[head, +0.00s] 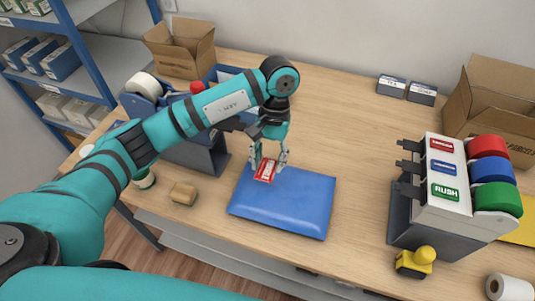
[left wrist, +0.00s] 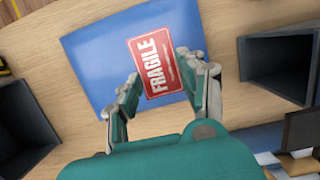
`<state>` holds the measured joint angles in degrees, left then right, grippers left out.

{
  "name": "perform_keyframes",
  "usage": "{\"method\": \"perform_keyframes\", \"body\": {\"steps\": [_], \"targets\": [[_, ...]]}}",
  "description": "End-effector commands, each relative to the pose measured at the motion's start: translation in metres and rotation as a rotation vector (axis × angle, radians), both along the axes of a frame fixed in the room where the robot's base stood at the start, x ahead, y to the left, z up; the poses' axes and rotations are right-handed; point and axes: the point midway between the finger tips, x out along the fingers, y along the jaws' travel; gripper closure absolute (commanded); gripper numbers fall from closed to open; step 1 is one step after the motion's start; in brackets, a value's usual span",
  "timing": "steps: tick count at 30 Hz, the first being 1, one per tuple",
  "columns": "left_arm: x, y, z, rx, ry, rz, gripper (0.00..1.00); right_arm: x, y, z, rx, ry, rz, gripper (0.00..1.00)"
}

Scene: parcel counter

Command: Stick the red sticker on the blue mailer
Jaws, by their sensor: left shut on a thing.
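The blue mailer (head: 285,207) lies flat on the counter in the middle of the head view. It also shows in the left wrist view (left wrist: 95,55), below the gripper. The red sticker (head: 265,171), printed FRAGILE, is at my left gripper (head: 268,163). In the left wrist view the sticker (left wrist: 155,65) sits between the fingers of my left gripper (left wrist: 163,85), which is shut on it. The sticker is over the mailer's upper part; I cannot tell whether it touches the surface. My right gripper is not in view.
A sticker dispenser (head: 442,175) with red, blue and green rolls stands at the right. Open cardboard boxes (head: 180,47) stand at the back. A wooden block (head: 183,193) lies left of the mailer.

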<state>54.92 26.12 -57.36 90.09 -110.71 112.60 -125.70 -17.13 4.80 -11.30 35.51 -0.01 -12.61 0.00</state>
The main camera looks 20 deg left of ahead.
Motion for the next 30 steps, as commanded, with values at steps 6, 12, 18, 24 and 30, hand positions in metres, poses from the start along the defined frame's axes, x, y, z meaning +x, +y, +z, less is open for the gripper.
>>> {"method": "perform_keyframes", "body": {"steps": [6, 12, 18, 24, 30], "targets": [[0.000, 0.000, -0.029, -0.002, 0.002, 0.001, 0.70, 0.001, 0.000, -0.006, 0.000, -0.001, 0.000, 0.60], [0.001, 0.000, -0.055, 0.000, -0.002, -0.001, 0.70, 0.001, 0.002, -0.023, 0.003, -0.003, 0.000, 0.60], [0.000, 0.000, -0.067, 0.000, -0.002, -0.001, 0.70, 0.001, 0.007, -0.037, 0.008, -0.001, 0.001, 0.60], [0.000, 0.000, -0.070, -0.001, -0.001, -0.001, 0.70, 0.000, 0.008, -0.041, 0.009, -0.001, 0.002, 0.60], [0.000, 0.000, -0.070, -0.001, -0.001, 0.000, 0.70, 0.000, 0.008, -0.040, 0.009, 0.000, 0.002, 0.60]]}}
